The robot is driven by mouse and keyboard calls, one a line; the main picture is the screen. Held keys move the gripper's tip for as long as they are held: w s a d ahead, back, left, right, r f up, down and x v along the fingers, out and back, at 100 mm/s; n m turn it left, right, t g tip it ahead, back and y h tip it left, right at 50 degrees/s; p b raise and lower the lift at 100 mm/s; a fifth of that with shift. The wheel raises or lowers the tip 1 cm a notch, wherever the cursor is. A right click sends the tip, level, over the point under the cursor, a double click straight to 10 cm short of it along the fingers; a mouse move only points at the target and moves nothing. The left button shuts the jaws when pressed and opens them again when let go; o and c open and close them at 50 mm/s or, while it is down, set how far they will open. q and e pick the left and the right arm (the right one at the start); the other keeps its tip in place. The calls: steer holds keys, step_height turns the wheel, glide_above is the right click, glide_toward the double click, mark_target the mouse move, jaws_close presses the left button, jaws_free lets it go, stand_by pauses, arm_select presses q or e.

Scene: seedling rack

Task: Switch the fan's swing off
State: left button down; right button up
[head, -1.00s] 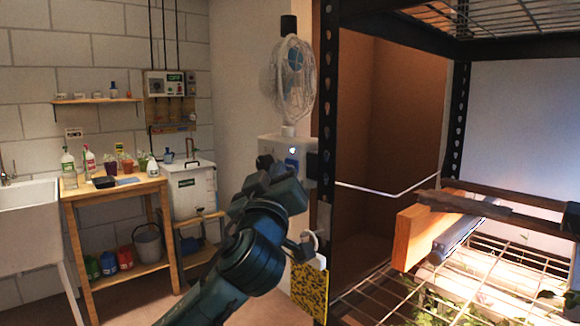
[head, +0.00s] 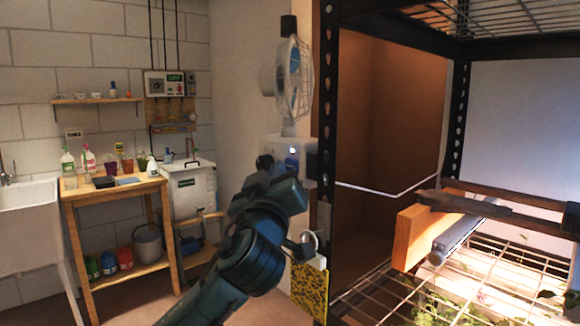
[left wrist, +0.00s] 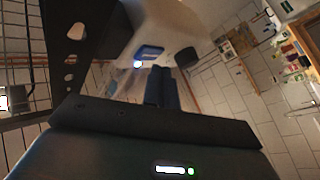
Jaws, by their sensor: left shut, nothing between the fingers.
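The fan (head: 290,80) stands on a pale control box (head: 297,145) beside the black rack post. Its caged head is seen nearly side-on, facing right. A small white light glows on the box front. In the left wrist view the box (left wrist: 165,25) shows a blue switch (left wrist: 149,52) and the lit spot beside it. My left gripper (head: 265,162) is shut and empty, in front of the box's lower left. Its fingers (left wrist: 161,72) appear just below the switch in the left wrist view; whether they touch it I cannot tell. My right gripper is not in view.
The black rack post (head: 326,120) stands close to the right of the fan. A yellow speckled card (head: 309,290) hangs below. A wooden bench (head: 110,190) with bottles and pots stands at the left. A white cable crosses the rack opening.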

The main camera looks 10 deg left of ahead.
arm_select(q)
steer(key=shift+w+d, duration=0.1)
steer(key=shift+w, duration=0.05)
steer(key=shift+w+d, duration=0.2)
stand_by(0.3)
steer(key=shift+w+b, duration=0.1)
steer(key=shift+b, duration=0.2)
stand_by(0.5)
steer(key=shift+s+a, duration=0.35)
steer(key=shift+s, duration=0.15)
steer(key=s+a, duration=0.1)
steer(key=s, duration=0.1)
steer(key=s+a, duration=0.2)
steer(key=shift+s+a, duration=0.3)
steer(key=shift+s, duration=0.05)
stand_by(0.3)
